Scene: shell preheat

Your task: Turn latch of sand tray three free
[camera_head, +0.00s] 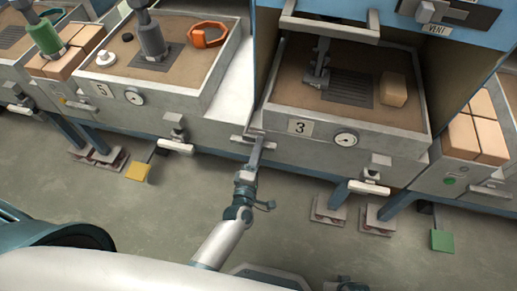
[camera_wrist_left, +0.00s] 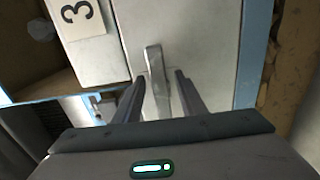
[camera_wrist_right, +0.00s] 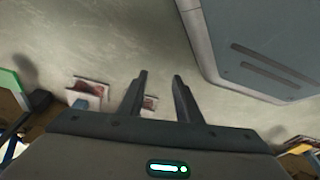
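Sand tray three (camera_head: 385,132) is a grey-framed tray of brown sand with a "3" plate (camera_head: 299,127) and a round gauge on its front. The plate also shows in the left wrist view (camera_wrist_left: 80,20). A metal latch lever (camera_wrist_left: 157,78) is on the grey front beside that plate. My left gripper (camera_head: 258,148) reaches up to the tray's front left corner. In the left wrist view its fingers (camera_wrist_left: 160,92) are apart, with the lever between them; contact cannot be told. My right gripper (camera_wrist_right: 160,85) is open and empty above the floor.
White handles hang below the fronts (camera_head: 368,188). A yellow pedal (camera_head: 138,172) and a green pedal (camera_head: 442,240) stand near the floor. The floor (camera_head: 110,220) in front is mostly clear.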

